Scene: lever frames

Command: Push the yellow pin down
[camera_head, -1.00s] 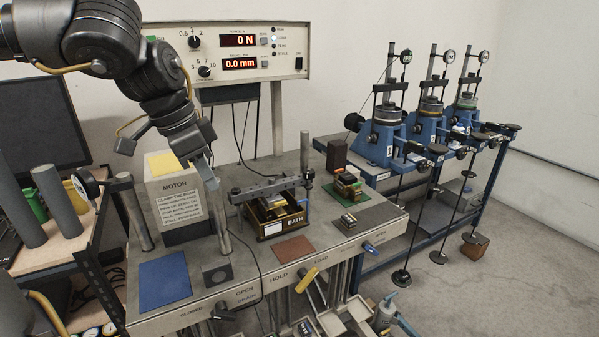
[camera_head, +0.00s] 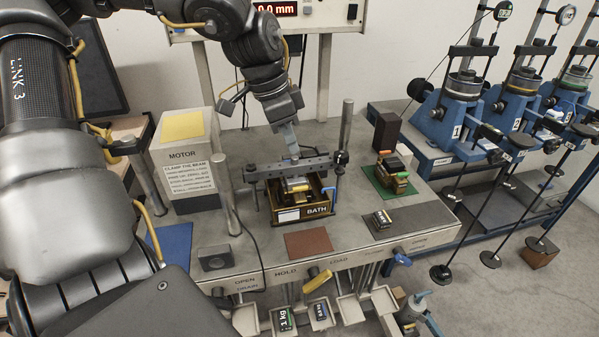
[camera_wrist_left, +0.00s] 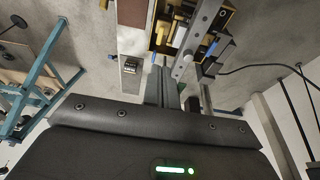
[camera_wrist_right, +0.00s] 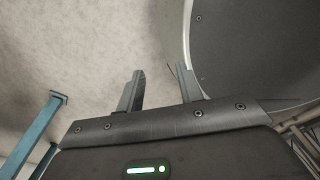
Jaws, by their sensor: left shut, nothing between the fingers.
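I cannot single out a yellow pin for certain. A yellow handle (camera_head: 317,281) sticks out at the bench's front edge, near the HOLD and LOAD labels. Yellow-edged parts lie in the box marked BATH (camera_head: 289,215), under a dark crossbar (camera_head: 265,172). My left gripper (camera_head: 293,155) is shut and empty, pointing down at the crossbar's back side; contact cannot be told. In the left wrist view its fingers (camera_wrist_left: 165,80) are together beside the crossbar (camera_wrist_left: 195,40). My right gripper (camera_wrist_right: 160,72) is open and empty above bare floor, outside the head view.
The motor block (camera_head: 186,155) and a metal post (camera_head: 225,195) stand left of the bath. A post (camera_head: 346,125) and a green mat (camera_head: 375,183) with a stacked block are to its right. Blue frames (camera_head: 450,125) stand farther right. A brown mat (camera_head: 308,243) lies in front.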

